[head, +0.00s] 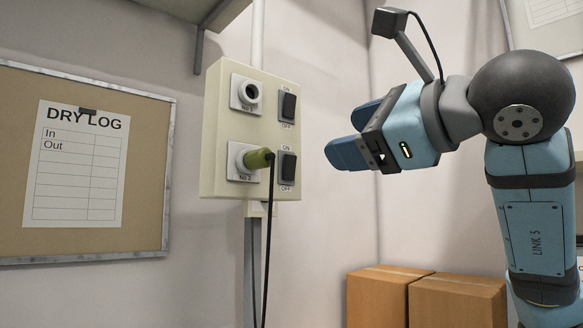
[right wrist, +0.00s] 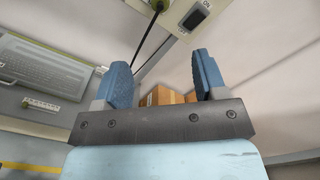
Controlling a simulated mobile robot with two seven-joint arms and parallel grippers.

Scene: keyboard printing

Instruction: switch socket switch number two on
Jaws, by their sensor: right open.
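The cream switch panel (head: 269,130) hangs on the wall in the head view, with two sockets and two rocker switches. Switch number two (head: 287,168), the lower black rocker, sits beside socket No 2 (head: 236,172), which holds a green plug (head: 258,159) with a black cable. The upper switch (head: 288,106) is beside the empty socket No 1 (head: 246,92). My right gripper (head: 352,134) is open and empty, to the right of the panel and apart from it. In the right wrist view a black switch (right wrist: 193,17) shows at the top, beyond the fingers (right wrist: 164,80). My left gripper is not in view.
A corkboard (head: 20,170) with a dry log sheet hangs on the left wall. Cardboard boxes (head: 380,298) stand below my right arm. The black cable (head: 268,250) hangs below the panel. A keyboard (right wrist: 45,66) shows left in the right wrist view.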

